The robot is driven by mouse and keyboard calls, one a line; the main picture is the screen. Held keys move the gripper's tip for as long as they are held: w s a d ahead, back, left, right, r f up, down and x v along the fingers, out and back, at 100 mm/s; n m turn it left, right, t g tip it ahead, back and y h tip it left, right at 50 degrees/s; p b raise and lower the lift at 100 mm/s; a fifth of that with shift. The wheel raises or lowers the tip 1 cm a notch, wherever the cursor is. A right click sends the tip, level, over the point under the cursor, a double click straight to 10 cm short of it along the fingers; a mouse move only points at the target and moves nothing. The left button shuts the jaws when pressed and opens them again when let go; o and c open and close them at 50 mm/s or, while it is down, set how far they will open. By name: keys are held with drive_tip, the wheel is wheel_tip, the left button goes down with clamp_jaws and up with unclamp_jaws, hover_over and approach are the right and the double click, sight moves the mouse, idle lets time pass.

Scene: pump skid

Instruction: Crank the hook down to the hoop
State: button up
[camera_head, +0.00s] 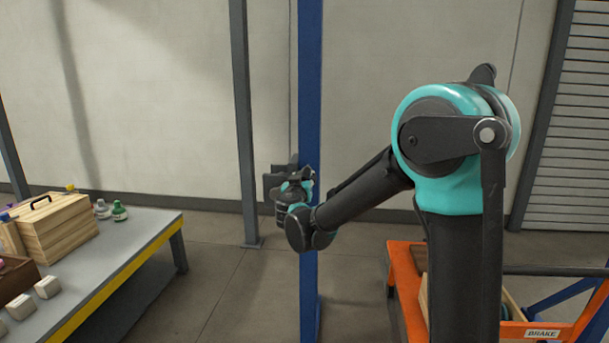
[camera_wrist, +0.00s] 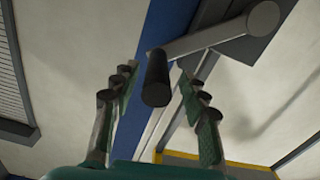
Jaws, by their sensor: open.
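In the wrist view a crank shows, with a dark cylindrical handle grip (camera_wrist: 156,80), a grey crank arm (camera_wrist: 208,38) and a round hub (camera_wrist: 263,18) at upper right. My gripper (camera_wrist: 157,92) is open, with one finger left and one finger right of the grip; I cannot tell whether either touches it. In the head view my gripper (camera_head: 297,180) is at the blue post (camera_head: 310,80), in front of a dark plate or box (camera_head: 273,183). The crank is hard to make out there. I see neither the hook nor the hoop.
A grey workbench (camera_head: 130,235) with a yellow edge stands at left, carrying a wooden box (camera_head: 60,228), bottles and pale blocks. An orange frame (camera_head: 405,290) with a BRAKE label (camera_head: 542,333) stands at right. A grey post (camera_head: 243,120) rises left of the blue post.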

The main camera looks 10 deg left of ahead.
drive_tip(key=shift+w+d, duration=0.1)
drive_tip(key=shift+w, duration=1.95)
clamp_jaws()
